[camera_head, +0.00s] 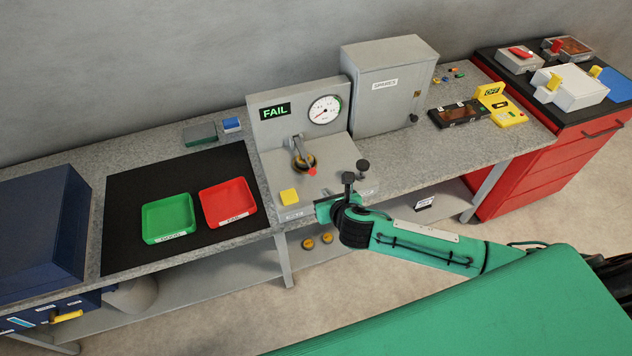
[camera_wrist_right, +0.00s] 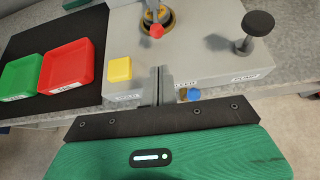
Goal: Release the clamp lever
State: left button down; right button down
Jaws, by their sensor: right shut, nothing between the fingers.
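The grey test station (camera_head: 262,170) stands on the bench. Its clamp lever, with a red tip (camera_head: 311,171), sits over a round brass-and-black part (camera_head: 304,161). In the right wrist view the red tip (camera_wrist_right: 156,31) is at the top, beyond my fingers. My right gripper (camera_head: 323,207) is shut and empty at the station's front edge, between the yellow button (camera_head: 289,196) and the black pump knob (camera_head: 362,165). In the right wrist view its fingertips (camera_wrist_right: 161,72) are together, apart from the lever. My left gripper is out of view.
A gauge (camera_head: 324,109) and a display reading FAIL (camera_head: 275,112) are on the station's back panel. A green tray (camera_head: 168,218) and a red tray (camera_head: 228,202) lie on a black mat to the left. A grey cabinet (camera_head: 390,85) stands behind right. The floor in front is clear.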

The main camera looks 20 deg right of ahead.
aim_at(316, 189)
jog(key=p+x, duration=0.1)
jog(key=x, duration=0.7)
jog(key=shift+p, duration=0.3)
jog(key=shift+x, duration=0.9)
